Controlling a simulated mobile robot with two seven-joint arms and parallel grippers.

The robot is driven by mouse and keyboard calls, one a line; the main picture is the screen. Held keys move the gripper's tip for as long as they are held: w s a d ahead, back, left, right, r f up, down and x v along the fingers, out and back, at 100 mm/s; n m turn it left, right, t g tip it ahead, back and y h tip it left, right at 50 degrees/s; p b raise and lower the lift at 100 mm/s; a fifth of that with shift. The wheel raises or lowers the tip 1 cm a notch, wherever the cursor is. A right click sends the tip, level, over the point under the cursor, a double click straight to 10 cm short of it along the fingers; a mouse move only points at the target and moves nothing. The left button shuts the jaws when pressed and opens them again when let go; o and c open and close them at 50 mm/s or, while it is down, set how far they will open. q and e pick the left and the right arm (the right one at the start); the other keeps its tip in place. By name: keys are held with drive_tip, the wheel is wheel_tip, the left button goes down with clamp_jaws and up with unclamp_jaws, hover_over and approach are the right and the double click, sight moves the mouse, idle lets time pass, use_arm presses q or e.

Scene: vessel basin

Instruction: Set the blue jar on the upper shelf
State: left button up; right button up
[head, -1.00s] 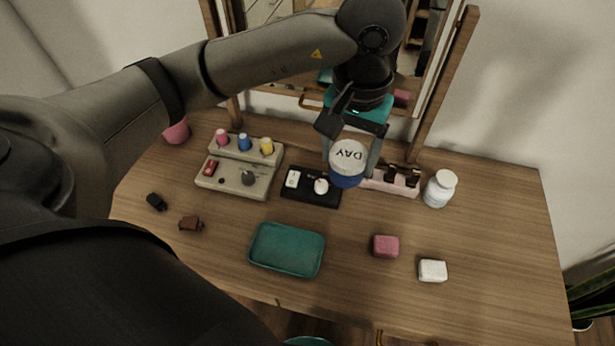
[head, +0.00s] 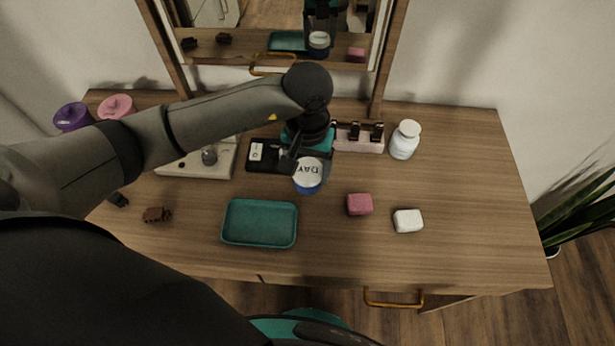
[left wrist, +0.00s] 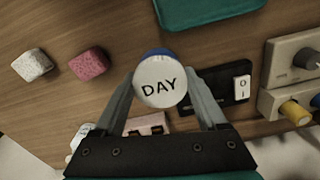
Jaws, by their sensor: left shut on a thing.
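The blue jar (head: 307,186) has a white lid marked DAY. My left gripper (head: 310,168) is shut on it, with a finger on either side. In the head view the jar appears in front of the black switch box and behind the teal tray. In the left wrist view the jar (left wrist: 160,83) sits between the fingertips with its lid facing the camera. Its height above the table is hard to tell. I cannot make out an upper shelf in these frames. My right gripper is not in view.
The teal tray (head: 259,222), pink block (head: 360,204), white block (head: 408,221) and white bottle (head: 405,140) stand on the wooden table. Behind are the black switch box (head: 262,156), a pink holder (head: 360,143) and a framed mirror (head: 273,63).

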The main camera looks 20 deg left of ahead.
sight(308, 180)
use_arm(q)
drive_tip(key=shift+f, duration=1.55)
drive_tip(key=shift+f+b, duration=0.1)
drive_tip(key=shift+b, duration=0.2)
drive_tip(key=shift+f, duration=0.1)
drive_tip(key=o, duration=1.4)
drive_tip(key=shift+c, duration=0.2)
